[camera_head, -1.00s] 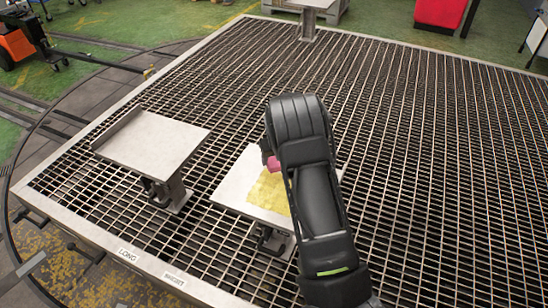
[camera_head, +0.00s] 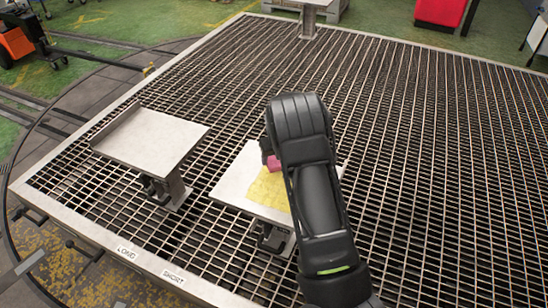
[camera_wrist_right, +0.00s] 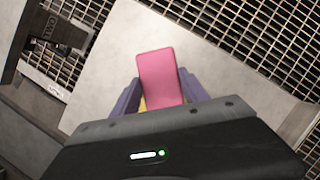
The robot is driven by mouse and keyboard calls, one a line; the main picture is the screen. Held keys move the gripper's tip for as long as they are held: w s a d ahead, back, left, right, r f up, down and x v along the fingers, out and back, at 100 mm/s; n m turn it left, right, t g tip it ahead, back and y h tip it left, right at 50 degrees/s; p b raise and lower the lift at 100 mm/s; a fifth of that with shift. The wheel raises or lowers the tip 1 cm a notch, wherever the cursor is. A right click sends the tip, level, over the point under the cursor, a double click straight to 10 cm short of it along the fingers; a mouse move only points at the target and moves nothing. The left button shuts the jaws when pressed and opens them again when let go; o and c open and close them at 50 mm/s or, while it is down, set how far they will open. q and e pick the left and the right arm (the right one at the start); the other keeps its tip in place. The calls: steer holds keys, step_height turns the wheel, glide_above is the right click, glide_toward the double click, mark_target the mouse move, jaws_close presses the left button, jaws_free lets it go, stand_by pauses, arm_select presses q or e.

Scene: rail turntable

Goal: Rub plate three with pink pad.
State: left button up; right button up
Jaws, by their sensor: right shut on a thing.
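The pink pad (camera_head: 273,162) is mostly hidden behind my right arm in the head view. In the right wrist view the pad (camera_wrist_right: 160,75) is held between the purple fingers of my right gripper (camera_wrist_right: 160,93), which is shut on it. The pad is over a pale plate (camera_head: 236,181) with a yellow patch (camera_head: 268,190) on its near part. A bit of yellow also shows beside the pad in the wrist view. I cannot tell whether the pad touches the plate. No number for this plate is readable. My left gripper is out of view.
A third raised plate (camera_head: 309,3) is at the far edge. Grating (camera_head: 440,150) surrounds them, clear at right. Rim labels read LONG and SHORT.

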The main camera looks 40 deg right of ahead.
mark_target(270, 167)
steer(key=shift+f+b, duration=0.55)
steer(key=shift+f, duration=0.3)
steer(key=shift+a, duration=0.1)
steer(key=shift+s+a+r+p, duration=0.15)
steer(key=shift+s+a+p, duration=0.15)
steer(key=shift+a+p, duration=0.25)
steer(key=shift+s+a+r+p, duration=0.1)
steer(key=shift+s+a+p, duration=0.25)
steer(key=shift+a, duration=0.25)
steer(key=shift+s+a+f, duration=0.1)
steer(key=shift+a, duration=0.15)
steer(key=shift+a, duration=0.1)
steer(key=shift+s+a+p, duration=0.5)
steer(key=shift+a, duration=0.3)
steer(key=shift+s+a+f, duration=0.2)
steer(key=shift+s+a, duration=0.15)
steer(key=shift+a, duration=0.25)
